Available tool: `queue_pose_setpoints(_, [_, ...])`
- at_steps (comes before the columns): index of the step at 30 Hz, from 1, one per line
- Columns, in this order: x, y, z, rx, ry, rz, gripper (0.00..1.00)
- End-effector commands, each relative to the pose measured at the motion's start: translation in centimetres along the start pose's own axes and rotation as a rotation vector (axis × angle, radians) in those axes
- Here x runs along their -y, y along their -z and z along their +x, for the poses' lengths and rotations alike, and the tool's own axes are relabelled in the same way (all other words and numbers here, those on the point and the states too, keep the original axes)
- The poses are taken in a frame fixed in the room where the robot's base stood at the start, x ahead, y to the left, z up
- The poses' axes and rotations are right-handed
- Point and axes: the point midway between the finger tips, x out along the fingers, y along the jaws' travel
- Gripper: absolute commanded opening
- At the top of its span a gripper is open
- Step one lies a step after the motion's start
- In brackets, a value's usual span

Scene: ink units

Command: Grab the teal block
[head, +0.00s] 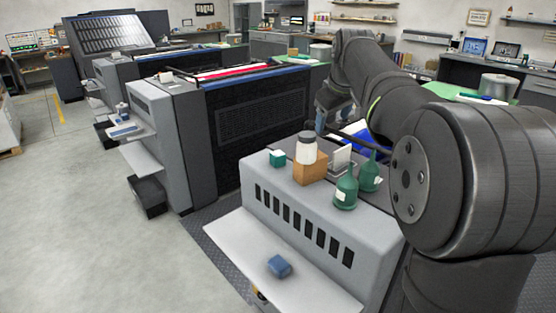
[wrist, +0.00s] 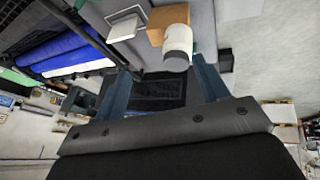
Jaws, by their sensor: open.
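The teal block (head: 277,158) is a small cube on the top of the grey ink unit (head: 320,228), near its left back corner. It stands left of a wooden block (head: 311,167) that has a white jar (head: 306,148) on it. My gripper (head: 322,118) is behind and above these things, partly hidden by my arm. In the wrist view my gripper (wrist: 160,70) has its two blue-grey fingers wide apart, with nothing held between them. I cannot make out the teal block clearly in the wrist view; the jar (wrist: 178,47) shows near the right finger.
Two green bottles (head: 346,187) and a small white card stand (head: 341,160) are right of the wooden block. A blue item (head: 279,266) lies on the lower front shelf (head: 235,245). The unit's top is clear in front of the teal block.

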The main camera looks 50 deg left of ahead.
Motion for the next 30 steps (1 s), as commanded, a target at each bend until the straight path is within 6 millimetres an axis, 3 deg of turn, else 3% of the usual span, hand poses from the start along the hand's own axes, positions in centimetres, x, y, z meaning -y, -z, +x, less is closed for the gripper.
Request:
queue_pose_setpoints(12, [-0.9, 6.0, 1.9, 0.025, 0.054, 0.840, 0.67])
queue_pose_setpoints(30, [-0.2, 12.5, 5.3, 0.149, 0.079, 2.038, 0.67])
